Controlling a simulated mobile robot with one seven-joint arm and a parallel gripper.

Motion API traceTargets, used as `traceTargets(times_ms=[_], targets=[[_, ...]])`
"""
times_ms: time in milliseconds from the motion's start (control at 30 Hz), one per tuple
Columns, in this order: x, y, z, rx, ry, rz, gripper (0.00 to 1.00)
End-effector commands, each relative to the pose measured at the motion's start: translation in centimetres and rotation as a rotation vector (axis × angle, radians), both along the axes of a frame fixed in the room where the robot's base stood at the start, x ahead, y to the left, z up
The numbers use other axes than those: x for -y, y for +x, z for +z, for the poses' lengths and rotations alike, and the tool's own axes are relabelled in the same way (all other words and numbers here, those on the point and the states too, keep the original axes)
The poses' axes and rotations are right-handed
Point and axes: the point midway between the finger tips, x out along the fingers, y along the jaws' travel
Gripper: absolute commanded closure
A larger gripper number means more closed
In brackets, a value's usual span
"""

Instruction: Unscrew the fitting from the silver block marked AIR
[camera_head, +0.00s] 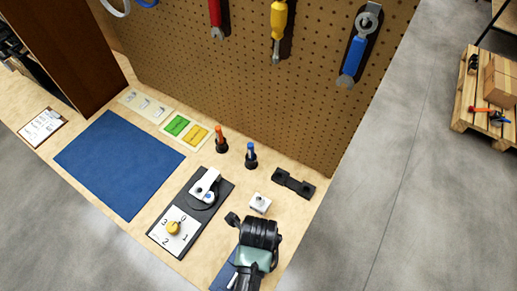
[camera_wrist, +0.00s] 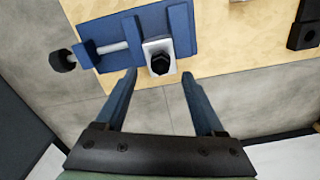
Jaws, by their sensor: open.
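In the wrist view, a silver block (camera_wrist: 152,45) sits in a blue vise (camera_wrist: 181,28) with a screw rod and a black knob. A black hexagonal fitting (camera_wrist: 159,66) is seated in the block's near face. My gripper (camera_wrist: 159,76) is open and empty. Its two blue fingers point at the block, with the fitting in line between the tips; whether they reach its depth I cannot tell. No AIR marking is readable. In the head view my arm hides most of the vise; only a blue edge (camera_head: 221,277) shows.
A pale block (camera_head: 260,204), a black bracket (camera_head: 293,183), a black plate with a dial (camera_head: 174,230) and orange-topped (camera_head: 221,138) and blue-topped (camera_head: 251,155) tools stand nearby. The pegboard (camera_head: 270,95) closes the back. The blue mat (camera_head: 118,163) is clear.

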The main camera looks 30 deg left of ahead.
Motion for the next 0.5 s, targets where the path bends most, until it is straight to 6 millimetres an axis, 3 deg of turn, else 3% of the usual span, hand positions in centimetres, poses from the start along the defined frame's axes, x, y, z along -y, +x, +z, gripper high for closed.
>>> traceTargets(times_ms=[200, 500], targets=[[0.0, 0.0, -2.9, -0.001, 0.0, 0.001, 0.29], [0.0, 0.0, -3.9, 0.002, 0.0, 0.0, 0.29]])
